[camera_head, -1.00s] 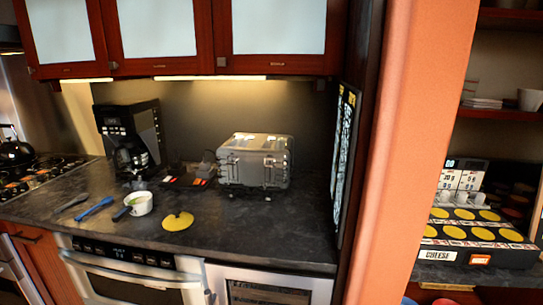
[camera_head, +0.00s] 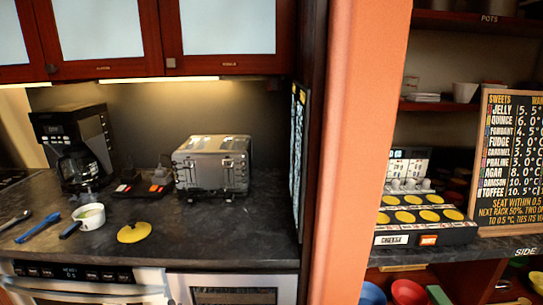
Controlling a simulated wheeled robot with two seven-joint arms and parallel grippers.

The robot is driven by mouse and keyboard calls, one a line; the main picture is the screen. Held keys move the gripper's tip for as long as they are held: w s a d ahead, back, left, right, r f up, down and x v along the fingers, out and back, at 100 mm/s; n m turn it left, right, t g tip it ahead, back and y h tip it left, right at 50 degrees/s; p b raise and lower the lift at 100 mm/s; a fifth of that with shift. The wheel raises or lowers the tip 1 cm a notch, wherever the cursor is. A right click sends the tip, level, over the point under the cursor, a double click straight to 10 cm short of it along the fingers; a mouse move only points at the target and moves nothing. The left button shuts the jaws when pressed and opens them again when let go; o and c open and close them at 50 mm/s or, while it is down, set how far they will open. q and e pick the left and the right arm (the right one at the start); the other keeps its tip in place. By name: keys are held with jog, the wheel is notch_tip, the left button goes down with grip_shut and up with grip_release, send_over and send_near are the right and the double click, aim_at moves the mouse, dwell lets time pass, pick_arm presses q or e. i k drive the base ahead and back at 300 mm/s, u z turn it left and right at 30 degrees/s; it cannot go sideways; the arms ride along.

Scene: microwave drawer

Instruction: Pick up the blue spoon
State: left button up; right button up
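The blue spoon (camera_head: 38,227) lies on the dark counter at the left, in the head view. A dark utensil (camera_head: 14,220) lies to its left. A white pot (camera_head: 90,216) with a dark handle stands just to its right. Neither of my grippers shows in the view.
A yellow lid (camera_head: 134,232) lies right of the pot. A coffee maker (camera_head: 78,145) and a silver toaster (camera_head: 212,164) stand behind on the counter (camera_head: 220,240). An orange pillar (camera_head: 352,150) separates it from the shelves at the right. The counter's front right is clear.

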aim_at(53, 216)
jog(key=u, duration=1.6)
